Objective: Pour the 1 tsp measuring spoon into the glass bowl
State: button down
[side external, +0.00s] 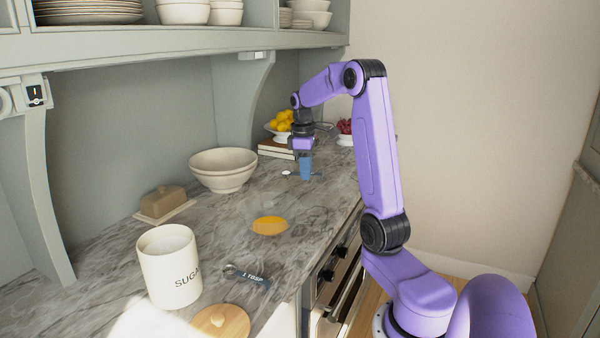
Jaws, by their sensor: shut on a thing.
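My gripper (305,176) is at the far end of the counter, pointing down with its blue fingers. It is shut on what looks like the 1 tsp measuring spoon (287,173). A small white spot, perhaps the spoon's filled bowl, shows just left of the fingers; the handle is mostly hidden and its label cannot be read. The glass bowl (252,212) is very faint and clear, around an orange-yellow content (269,226) in the middle of the counter. My gripper is beyond the bowl and to its right, apart from it.
A spoon marked 1 TBSP (252,278) lies near the sugar canister (168,268) and a wooden lid (221,322). Cream bowls (223,170) and a butter dish (162,203) stand along the wall. Fruit bowls and books (276,148) are at the back.

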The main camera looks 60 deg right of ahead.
aim_at(294, 174)
jog(key=a+g+h, duration=0.1)
jog(key=g+h, duration=0.1)
jog(key=h, duration=0.1)
jog(key=w+a+g+h, duration=0.1)
jog(key=h, duration=0.2)
jog(key=w+a+f+g+h, duration=0.1)
jog(key=g+h, duration=0.1)
jog(key=h, duration=0.2)
jog(key=shift+w+a+g, duration=0.1)
jog(key=shift+a+g, duration=0.2)
jog(key=h, duration=0.1)
jog(key=a+g+h, duration=0.1)
jog(key=shift+w+a+r+g+h, duration=0.1)
jog(key=shift+w+a+g+h, duration=0.05)
jog(key=shift+w+g+h, duration=0.2)
jog(key=g+h, duration=0.1)
jog(key=a+h, duration=0.1)
jog(key=h, duration=0.1)
jog(key=shift+w+a+g, duration=0.2)
jog(key=shift+w+g, duration=0.15)
jog(key=shift+w, duration=0.05)
jog(key=t+y, duration=0.1)
jog(key=d+y, duration=0.1)
jog(key=y, duration=0.1)
jog(key=shift+s+d+r+t, duration=0.1)
jog(key=shift+s+r+t, duration=0.2)
jog(key=shift+s+t, duration=0.1)
jog(key=shift+s+d+t+y, duration=0.1)
jog(key=shift+d+t+y, duration=0.15)
jog(key=shift+y, duration=0.3)
